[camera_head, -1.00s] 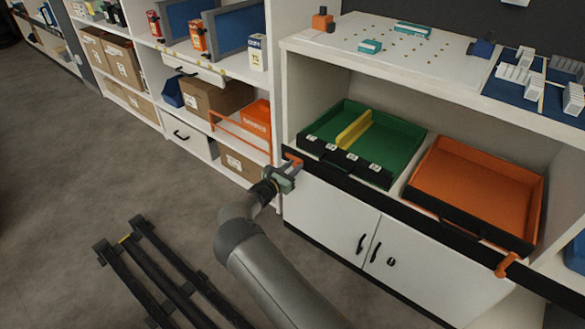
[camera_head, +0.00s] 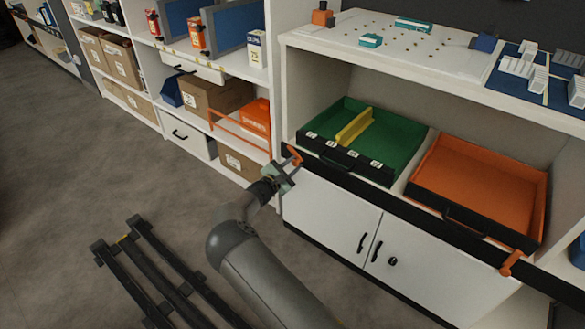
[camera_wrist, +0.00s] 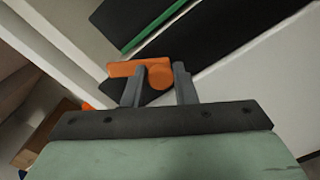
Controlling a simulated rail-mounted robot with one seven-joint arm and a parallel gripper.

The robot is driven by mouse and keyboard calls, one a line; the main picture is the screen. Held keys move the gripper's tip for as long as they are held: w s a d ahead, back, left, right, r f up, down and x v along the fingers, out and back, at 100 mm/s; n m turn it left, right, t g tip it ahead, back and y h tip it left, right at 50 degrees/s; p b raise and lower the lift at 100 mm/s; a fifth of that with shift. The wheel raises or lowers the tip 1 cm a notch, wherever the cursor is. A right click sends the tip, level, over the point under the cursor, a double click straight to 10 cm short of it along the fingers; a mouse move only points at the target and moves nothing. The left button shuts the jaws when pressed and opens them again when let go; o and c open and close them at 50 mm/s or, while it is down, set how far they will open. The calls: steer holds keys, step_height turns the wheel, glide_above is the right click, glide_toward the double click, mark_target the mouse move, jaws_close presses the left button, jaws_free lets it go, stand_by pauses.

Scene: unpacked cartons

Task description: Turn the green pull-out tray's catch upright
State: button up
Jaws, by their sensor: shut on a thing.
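The green pull-out tray (camera_head: 385,135) sits in the open shelf bay, with a yellow divider in it and a black front carrying white labels. Its orange catch (camera_head: 293,152) is at the left end of the black rail below the tray. My gripper (camera_head: 291,165) is at this catch. In the wrist view, the catch (camera_wrist: 126,69) has a round hub and a bar pointing left in the picture. My gripper's two fingers (camera_wrist: 157,80) are shut on it, around the hub end. In the head view, the catch looks tilted, partly hidden by the gripper.
White cupboard doors (camera_head: 330,222) with black handles lie below. Shelves with cartons (camera_head: 215,100) are at the left. The floor (camera_head: 60,170) in front is mostly clear.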

steer(key=m+b, duration=0.1)
steer(key=m, duration=0.1)
steer(key=m+b, duration=0.1)
steer(key=m, duration=0.2)
steer(key=shift+f+m, duration=0.2)
steer(key=shift+m, duration=0.1)
steer(key=m+b, duration=0.2)
steer(key=m, duration=0.3)
steer(key=shift+m+b, duration=0.3)
steer(key=o, duration=1)
steer(key=shift+r, duration=0.1)
steer(key=p+v, duration=0.4)
steer(key=v, duration=1.3)
steer(key=shift+s+a, duration=0.1)
steer(key=shift+s, duration=0.15)
